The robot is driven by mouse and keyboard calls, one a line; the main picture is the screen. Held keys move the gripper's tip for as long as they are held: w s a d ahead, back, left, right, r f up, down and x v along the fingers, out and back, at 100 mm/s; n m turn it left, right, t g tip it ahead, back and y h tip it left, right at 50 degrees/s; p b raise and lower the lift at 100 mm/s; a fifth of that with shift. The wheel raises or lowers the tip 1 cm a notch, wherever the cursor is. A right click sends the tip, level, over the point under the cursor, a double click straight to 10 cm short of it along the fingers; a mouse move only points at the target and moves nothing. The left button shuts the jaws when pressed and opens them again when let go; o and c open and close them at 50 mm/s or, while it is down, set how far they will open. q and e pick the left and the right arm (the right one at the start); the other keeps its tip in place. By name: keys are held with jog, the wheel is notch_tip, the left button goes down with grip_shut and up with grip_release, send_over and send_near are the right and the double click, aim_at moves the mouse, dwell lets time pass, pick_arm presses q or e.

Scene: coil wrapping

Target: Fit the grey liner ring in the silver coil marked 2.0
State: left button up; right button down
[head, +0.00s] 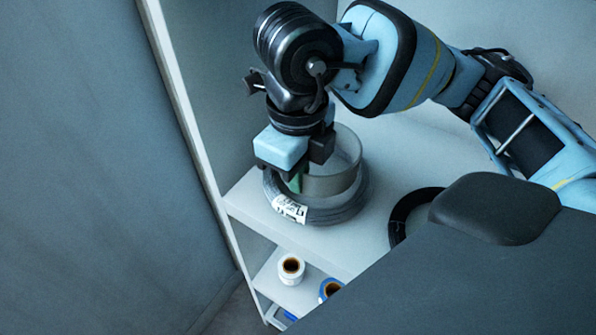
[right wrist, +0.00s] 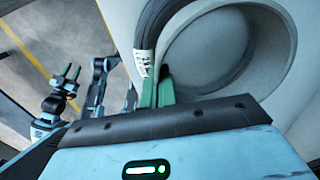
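The grey liner ring (head: 335,182) stands within the opening of a dark silver-grey wire coil (head: 325,213) on the white shelf, its wall rising above the coil. I cannot tell whether it is fully down. The coil bears a white label (head: 289,208); its print is unreadable. My right gripper (head: 295,183) is at the ring's left side, above the label. In the right wrist view its green fingers (right wrist: 157,92) are close together at the ring's wall (right wrist: 283,50), by the coil (right wrist: 160,25), and look closed on the wall. My left gripper (right wrist: 71,72) is far off, fingers apart, empty.
A black coil (head: 398,218) lies to the right on the same shelf, partly hidden by my dark body part. On a lower shelf stand a white roll (head: 291,270) and a blue roll (head: 329,289). A pale upright post (head: 190,125) borders the shelf at left.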

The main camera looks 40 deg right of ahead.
dwell(0.5)
jog(key=shift+f+b, duration=0.65)
jog(key=shift+f, duration=0.4)
jog(key=c, duration=2.1)
grip_release()
jog(key=shift+c, duration=0.2)
jog(key=o, duration=0.5)
